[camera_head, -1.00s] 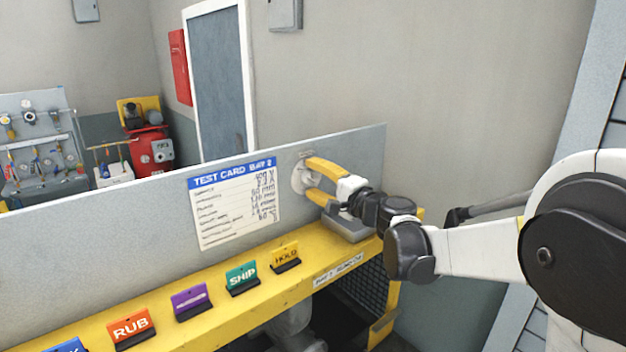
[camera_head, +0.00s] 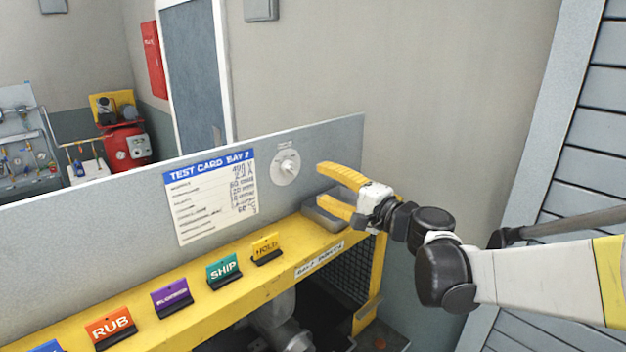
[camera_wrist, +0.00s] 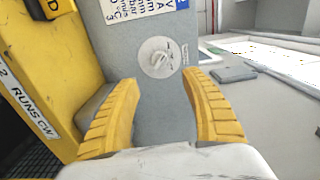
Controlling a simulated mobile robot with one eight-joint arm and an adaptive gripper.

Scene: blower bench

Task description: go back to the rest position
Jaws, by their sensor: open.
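My gripper (camera_head: 338,191) is open and empty, with yellow fingers spread, to the right of a round white dial (camera_head: 285,167) on the grey back panel. A gap of panel shows between the fingertips and the dial in the head view. In the wrist view the dial (camera_wrist: 160,57) shows ahead, beyond and between the two open fingers (camera_wrist: 164,108). The arm reaches in from the right side of the head view.
The yellow bench (camera_head: 190,315) carries a row of coloured signs, including HOLD (camera_head: 266,248) and SHIP (camera_head: 223,270). A grey tray (camera_head: 322,212) sits at the bench's right end, close below my gripper. A test card (camera_head: 212,197) hangs on the panel. Open floor lies right of the bench.

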